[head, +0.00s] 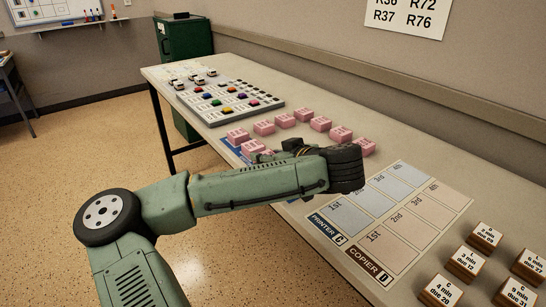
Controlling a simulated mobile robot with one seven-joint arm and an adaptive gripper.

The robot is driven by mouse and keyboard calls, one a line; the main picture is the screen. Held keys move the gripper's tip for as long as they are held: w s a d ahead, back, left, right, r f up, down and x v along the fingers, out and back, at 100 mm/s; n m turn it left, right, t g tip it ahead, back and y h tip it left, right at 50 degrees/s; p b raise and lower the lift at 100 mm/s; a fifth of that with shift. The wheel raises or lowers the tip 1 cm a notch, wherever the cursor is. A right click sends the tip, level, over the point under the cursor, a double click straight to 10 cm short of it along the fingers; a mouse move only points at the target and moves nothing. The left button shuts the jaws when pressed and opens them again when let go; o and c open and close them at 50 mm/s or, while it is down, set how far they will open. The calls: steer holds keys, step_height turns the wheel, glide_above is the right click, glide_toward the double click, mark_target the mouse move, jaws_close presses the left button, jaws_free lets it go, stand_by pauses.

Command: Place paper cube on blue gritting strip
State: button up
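Several small pink blocks with printed tops, one of them a pink block (284,120), stand in a loose group at mid-table in the head view. I cannot tell which thing is the paper cube. A narrow blue patch (230,146) shows at the table's near edge beside the pink blocks. Its label is not readable, so I cannot tell if it is the gritting strip. My arm reaches across the table edge and its wrist hangs over the near pink blocks. My gripper (280,153) is mostly hidden behind the wrist, close to those blocks. Its fingers do not show clearly.
A grey board (230,103) with coloured pieces and small toy vehicles lies at the far left of the table. A printer and copier chart (390,215) lies right of my wrist. Several labelled wooden blocks (467,263) stand at the right. A wall backs the table.

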steer(key=w, duration=0.4)
steer(key=shift+w+d+f+p, duration=0.1)
steer(key=shift+w+d+p, duration=0.15)
steer(key=shift+d+p, duration=0.15)
steer(key=shift+w+f, duration=0.25)
steer(key=shift+w, duration=0.05)
step_height(320, 180, down, 3)
steer(key=shift+f+p, duration=0.1)
steer(key=shift+p, duration=0.55)
steer(key=shift+f, duration=0.1)
steer(key=shift+f+b, duration=0.2)
steer(key=shift+b, duration=0.2)
steer(key=o, duration=1.2)
steer(key=shift+r, duration=0.1)
steer(key=shift+c, duration=0.2)
